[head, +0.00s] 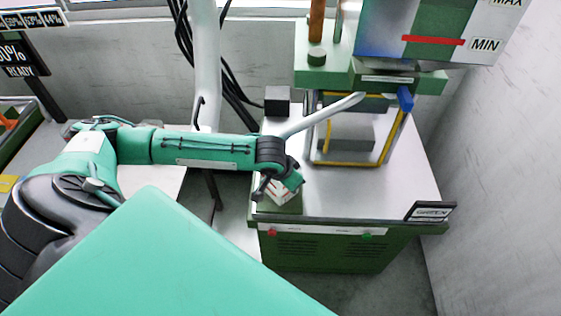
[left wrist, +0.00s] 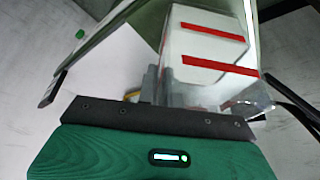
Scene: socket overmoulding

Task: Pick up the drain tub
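A small white box-like tub with red stripes (head: 282,192) shows at the front left corner of the machine's table in the head view. I take it for the drain tub. In the left wrist view the striped white tub (left wrist: 205,50) stands large just beyond the gripper's dark front edge, tilted in the picture. My left gripper (head: 277,184) is right at the tub in the head view, and its arm link covers part of it. The fingers are mostly hidden, so I cannot tell whether they grip the tub. My right gripper is not in view.
The green machine cabinet (head: 325,250) carries a pale tabletop (head: 405,185) with a yellow-edged frame (head: 350,163). A dark block (head: 277,100) stands at its back left. A small sign (head: 430,211) stands at the front right corner. A white post (head: 206,70) and black cables rise behind my arm.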

